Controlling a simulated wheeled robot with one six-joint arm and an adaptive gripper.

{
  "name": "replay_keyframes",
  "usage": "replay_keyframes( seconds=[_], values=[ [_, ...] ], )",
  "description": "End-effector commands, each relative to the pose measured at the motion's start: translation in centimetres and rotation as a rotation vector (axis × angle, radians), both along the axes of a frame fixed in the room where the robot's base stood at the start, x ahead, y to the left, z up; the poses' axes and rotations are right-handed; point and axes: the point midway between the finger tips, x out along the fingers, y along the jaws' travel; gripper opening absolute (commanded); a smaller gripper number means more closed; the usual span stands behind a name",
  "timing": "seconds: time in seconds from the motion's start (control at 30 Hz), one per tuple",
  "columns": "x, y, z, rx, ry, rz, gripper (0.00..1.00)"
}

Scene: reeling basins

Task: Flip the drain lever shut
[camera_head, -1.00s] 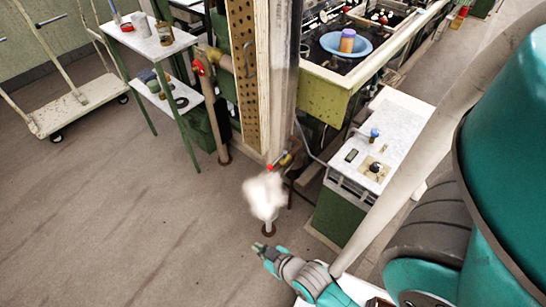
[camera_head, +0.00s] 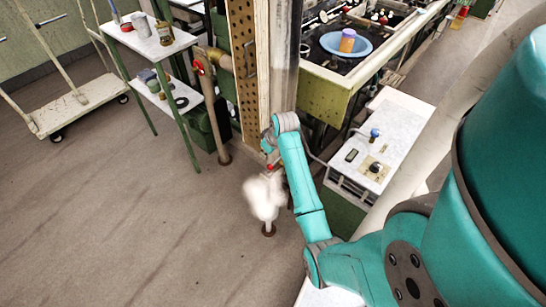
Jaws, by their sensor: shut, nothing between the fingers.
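A small lever with a red part (camera_head: 270,167) sits on the thin upright pipe (camera_head: 268,229) at the foot of the post, with white steam just below it. I take this for the drain lever; my arm hides most of it, and I cannot tell its angle. My gripper (camera_head: 267,148) is shut and empty, at the end of my teal arm, close above the lever in the picture. I cannot tell whether it touches the lever.
A perforated post (camera_head: 241,60) stands behind my gripper. A white-topped green cabinet (camera_head: 389,130) is at right, below a basin with a blue bowl (camera_head: 346,46). A small shelf table (camera_head: 180,42) and a trolley (camera_head: 85,103) stand left. The floor at left is clear.

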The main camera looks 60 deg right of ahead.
Motion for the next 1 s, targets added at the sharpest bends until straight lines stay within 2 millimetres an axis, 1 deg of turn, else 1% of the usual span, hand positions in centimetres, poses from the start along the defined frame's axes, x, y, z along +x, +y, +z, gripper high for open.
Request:
replay_keyframes(
  seconds=[0.03,0.1,0.2,0.33,0.6,0.77,0.87,1.0],
  values=[
    [-0.1,-1.5,1.1,0.007,0.008,-0.001,0.00],
    [-0.2,-2.8,2.0,0.020,0.024,0.001,0.00],
    [-0.5,-3.9,2.9,0.032,0.037,0.005,0.00],
    [-0.6,-4.4,3.3,0.039,0.045,0.008,0.00],
    [-0.6,-4.4,3.3,0.038,0.044,0.008,0.00],
    [-0.4,-4.4,2.6,0.039,0.045,0.008,0.00],
    [0.0,-4.5,1.5,0.041,0.046,0.008,0.00],
    [0.8,-4.7,-0.8,0.041,0.046,0.008,0.00]
  ],
)
